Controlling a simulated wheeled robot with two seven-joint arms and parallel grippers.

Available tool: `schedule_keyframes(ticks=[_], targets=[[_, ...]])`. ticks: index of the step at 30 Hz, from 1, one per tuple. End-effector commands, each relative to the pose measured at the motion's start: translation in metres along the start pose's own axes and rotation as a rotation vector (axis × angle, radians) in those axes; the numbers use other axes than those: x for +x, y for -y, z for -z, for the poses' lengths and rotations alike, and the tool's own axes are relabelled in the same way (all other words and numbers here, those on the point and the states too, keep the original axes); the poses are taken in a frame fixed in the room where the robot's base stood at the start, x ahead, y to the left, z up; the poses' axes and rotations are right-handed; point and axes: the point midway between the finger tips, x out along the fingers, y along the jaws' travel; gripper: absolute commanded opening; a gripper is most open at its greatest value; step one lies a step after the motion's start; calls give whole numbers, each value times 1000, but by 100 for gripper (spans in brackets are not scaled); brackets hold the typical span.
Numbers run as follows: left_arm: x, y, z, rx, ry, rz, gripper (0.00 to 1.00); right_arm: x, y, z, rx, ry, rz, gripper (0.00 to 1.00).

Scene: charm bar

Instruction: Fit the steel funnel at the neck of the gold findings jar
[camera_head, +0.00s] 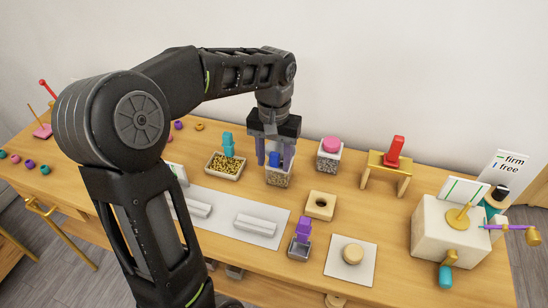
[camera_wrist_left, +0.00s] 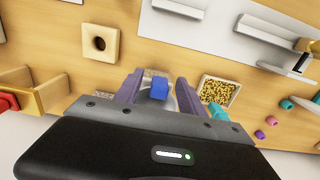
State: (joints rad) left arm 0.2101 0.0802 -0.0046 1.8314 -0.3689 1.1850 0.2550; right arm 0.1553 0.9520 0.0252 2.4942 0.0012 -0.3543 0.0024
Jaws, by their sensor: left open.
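A clear square jar (camera_head: 278,178) with gold-beige speckled contents stands on the table below my left gripper (camera_head: 274,160). A blue block (camera_head: 274,159) shows between the gripper's two purple fingers, right over the jar's mouth. In the left wrist view the blue block (camera_wrist_left: 159,90) lies between the spread fingers of my left gripper (camera_wrist_left: 158,82), with a pale grey rounded surface beside it that looks like part of the steel funnel (camera_wrist_left: 170,101). The fingers are open, with a gap beside the block. The funnel's seating at the jar neck is hidden. My right gripper is out of view.
A tray of gold pieces (camera_head: 223,167) with a teal-handled tool stands left of the jar. A pink-topped jar (camera_head: 328,160) stands close right. A gold stand (camera_head: 388,166) is further right.

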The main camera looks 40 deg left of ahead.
Motion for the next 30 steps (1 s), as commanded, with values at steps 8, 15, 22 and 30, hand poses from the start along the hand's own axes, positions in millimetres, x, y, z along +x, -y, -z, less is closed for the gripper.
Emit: schedule_keyframes(ticks=[8, 15, 22, 30], targets=[[-40, 0, 1, 1, -5, -1, 47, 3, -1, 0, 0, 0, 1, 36], [-74, 0, 1, 0, -2, 0, 47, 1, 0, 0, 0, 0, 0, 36], [-78, 0, 0, 0, 0, 0, 47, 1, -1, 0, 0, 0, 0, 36], [-78, 0, 0, 0, -1, 0, 47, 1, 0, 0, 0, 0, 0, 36]])
